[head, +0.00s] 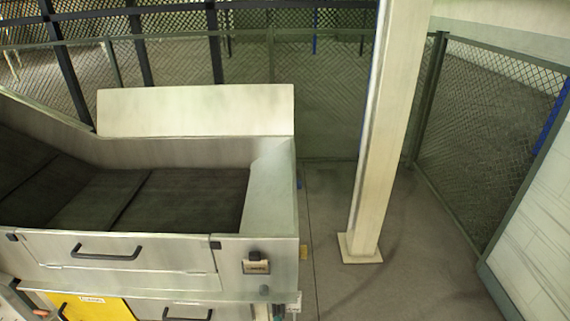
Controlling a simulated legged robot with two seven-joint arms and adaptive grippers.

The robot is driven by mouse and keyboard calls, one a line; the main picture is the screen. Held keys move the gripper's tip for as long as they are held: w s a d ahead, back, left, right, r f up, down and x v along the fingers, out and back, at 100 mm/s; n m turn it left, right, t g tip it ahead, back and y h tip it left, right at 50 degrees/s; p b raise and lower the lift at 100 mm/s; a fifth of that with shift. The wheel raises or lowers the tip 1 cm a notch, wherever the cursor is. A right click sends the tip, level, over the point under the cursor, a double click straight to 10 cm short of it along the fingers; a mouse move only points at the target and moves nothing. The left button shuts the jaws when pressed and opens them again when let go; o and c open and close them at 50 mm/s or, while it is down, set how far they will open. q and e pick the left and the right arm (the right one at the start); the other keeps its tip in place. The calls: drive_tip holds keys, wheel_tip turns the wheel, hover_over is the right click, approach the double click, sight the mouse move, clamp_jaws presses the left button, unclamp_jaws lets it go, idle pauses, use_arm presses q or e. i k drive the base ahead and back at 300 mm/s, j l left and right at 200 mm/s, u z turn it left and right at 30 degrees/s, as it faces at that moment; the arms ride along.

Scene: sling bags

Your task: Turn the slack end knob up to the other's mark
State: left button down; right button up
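A small dark knob (255,256) sits on the front panel of a grey metal machine, near its right end. A small plate with a dark scale or label (257,267) lies just below it; its marks are too small to read. The dark belt bed (150,200) of the machine runs left from this end. A second knob cannot be made out. Neither of my grippers is in the head view.
A pale square column (385,130) stands on the floor right of the machine. Mesh fencing (480,140) closes the back and right. The front panel has black handles (106,252) and a yellow panel (95,308) below. Floor (420,260) around the column is clear.

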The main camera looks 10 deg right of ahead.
sight(303, 249)
drive_tip(key=i+l, duration=0.1)
drive_tip(key=l, duration=1.55)
drive_tip(key=i+u, duration=0.05)
drive_tip(key=i, duration=0.05)
